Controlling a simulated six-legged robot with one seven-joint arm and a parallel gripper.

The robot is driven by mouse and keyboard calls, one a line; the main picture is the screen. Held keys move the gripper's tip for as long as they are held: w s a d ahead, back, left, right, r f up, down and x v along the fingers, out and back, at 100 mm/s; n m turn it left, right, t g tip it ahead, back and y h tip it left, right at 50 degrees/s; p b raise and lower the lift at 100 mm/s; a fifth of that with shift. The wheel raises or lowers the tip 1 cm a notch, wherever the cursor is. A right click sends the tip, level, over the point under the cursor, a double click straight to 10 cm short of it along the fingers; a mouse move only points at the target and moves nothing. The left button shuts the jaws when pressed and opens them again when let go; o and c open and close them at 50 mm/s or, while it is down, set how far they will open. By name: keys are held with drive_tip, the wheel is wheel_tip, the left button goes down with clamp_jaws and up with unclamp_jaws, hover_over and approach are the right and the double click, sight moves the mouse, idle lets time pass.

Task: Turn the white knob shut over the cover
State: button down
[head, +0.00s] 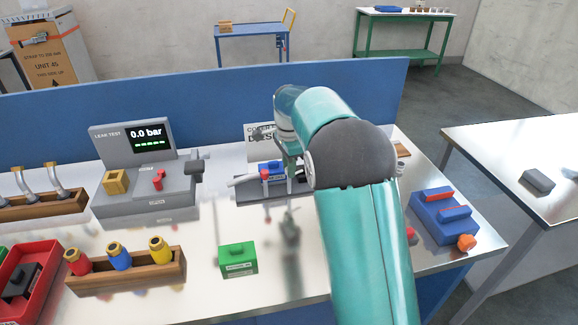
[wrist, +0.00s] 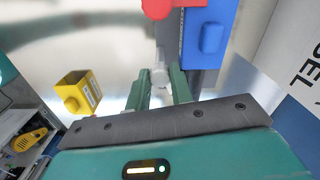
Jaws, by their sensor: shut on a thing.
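My gripper (wrist: 160,92) shows at the bottom of the wrist view, its two green fingers shut on a small whitish knob (wrist: 160,74). The knob lies beside the left edge of a blue part with a raised blue tab (wrist: 211,38), which looks like the cover. A red part (wrist: 160,8) is above the knob at the picture's top edge. In the head view my gripper (head: 291,172) is over the dispenser fixture, where the blue part (head: 271,168) and a red knob (head: 265,174) show beside it. My arm and gripper partly hide the fixture, and the held knob is hard to make out there.
A grey leak tester (head: 150,185) reading 0.0 bar stands left of the fixture. A green block (head: 238,259) and a wooden rack (head: 125,273) are in front. A blue block (head: 440,215) is at right. A blue panel (head: 200,95) runs behind. A yellow holder (wrist: 78,90) is in the wrist view.

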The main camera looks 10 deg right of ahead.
drive_tip(key=n, duration=0.7)
drive_tip(key=shift+d, duration=0.1)
drive_tip(key=n, duration=0.6)
drive_tip(key=shift+n, duration=0.4)
drive_tip(key=c, duration=1.2)
unclamp_jaws()
drive_tip(key=shift+c, duration=0.2)
wheel_tip(320, 180, up, 14)
